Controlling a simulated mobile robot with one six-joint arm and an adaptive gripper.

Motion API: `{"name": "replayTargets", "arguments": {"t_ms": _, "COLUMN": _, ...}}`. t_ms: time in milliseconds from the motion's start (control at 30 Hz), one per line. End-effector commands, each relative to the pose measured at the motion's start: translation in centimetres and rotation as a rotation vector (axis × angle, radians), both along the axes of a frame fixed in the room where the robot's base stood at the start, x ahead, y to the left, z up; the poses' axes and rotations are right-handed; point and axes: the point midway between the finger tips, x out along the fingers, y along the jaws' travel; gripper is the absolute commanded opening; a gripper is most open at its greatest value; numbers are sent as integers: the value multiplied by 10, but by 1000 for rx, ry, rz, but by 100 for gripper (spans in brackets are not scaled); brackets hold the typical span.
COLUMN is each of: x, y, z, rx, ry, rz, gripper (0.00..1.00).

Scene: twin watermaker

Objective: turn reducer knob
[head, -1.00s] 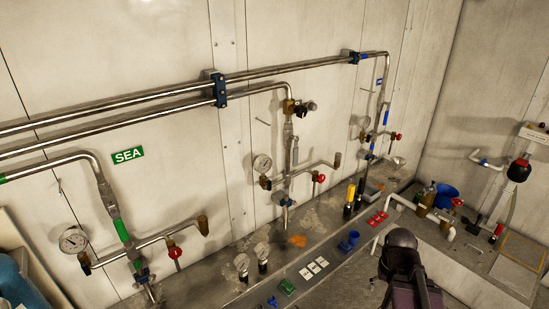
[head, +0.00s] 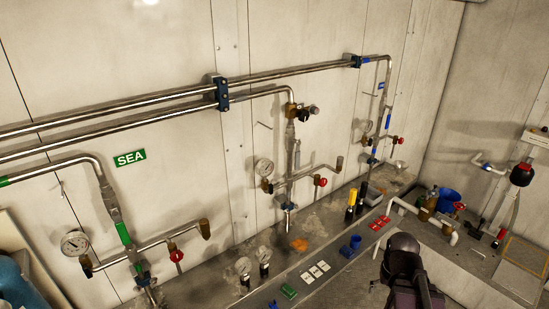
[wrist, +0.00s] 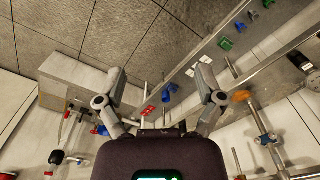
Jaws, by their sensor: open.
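A dark knob on a brass body (head: 302,112) sits at the top of the middle vertical pipe in the head view. It looks like the reducer knob, but no label is readable. My gripper (wrist: 160,74) shows in the wrist view with its two fingers spread wide and nothing between them. In the head view only a dark part of my arm shows at the lower right, well apart from the knob. I cannot make out the knob for sure in the wrist view.
Steel pipes (head: 150,112) run along the wall, with red-handled valves and gauges (head: 75,243). A ledge below holds two upright gauges, yellow-topped black tools (head: 351,200), a blue cup (head: 351,246) and red and white cards. White piping (head: 425,213) stands at the right. Open air lies before the wall.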

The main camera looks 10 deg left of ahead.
Motion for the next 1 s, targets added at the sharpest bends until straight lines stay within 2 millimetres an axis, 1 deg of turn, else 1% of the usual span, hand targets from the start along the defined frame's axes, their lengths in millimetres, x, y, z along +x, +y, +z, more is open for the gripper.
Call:
{"name": "replayTargets", "arguments": {"t_ms": 167, "x": 17, "y": -3, "z": 2, "rx": -25, "ry": -60, "rz": -25, "gripper": 93}}
{"name": "replayTargets", "arguments": {"t_ms": 267, "x": 37, "y": -7, "z": 5, "rx": -52, "ry": -135, "rz": -54, "gripper": 93}}
{"name": "replayTargets", "arguments": {"t_ms": 467, "x": 93, "y": -16, "z": 21, "rx": -113, "ry": -363, "rz": -127, "gripper": 93}}
{"name": "replayTargets", "arguments": {"t_ms": 600, "x": 135, "y": -21, "z": 39, "rx": -143, "ry": -549, "rz": -168, "gripper": 93}}
{"name": "replayTargets", "arguments": {"t_ms": 733, "x": 172, "y": -21, "z": 61, "rx": -151, "ry": -722, "rz": -190, "gripper": 93}}
{"name": "replayTargets", "arguments": {"t_ms": 867, "x": 206, "y": -16, "z": 87, "rx": -139, "ry": -894, "rz": -198, "gripper": 93}}
{"name": "replayTargets", "arguments": {"t_ms": 1000, "x": 237, "y": -6, "z": 116, "rx": -107, "ry": -1073, "rz": -187, "gripper": 93}}
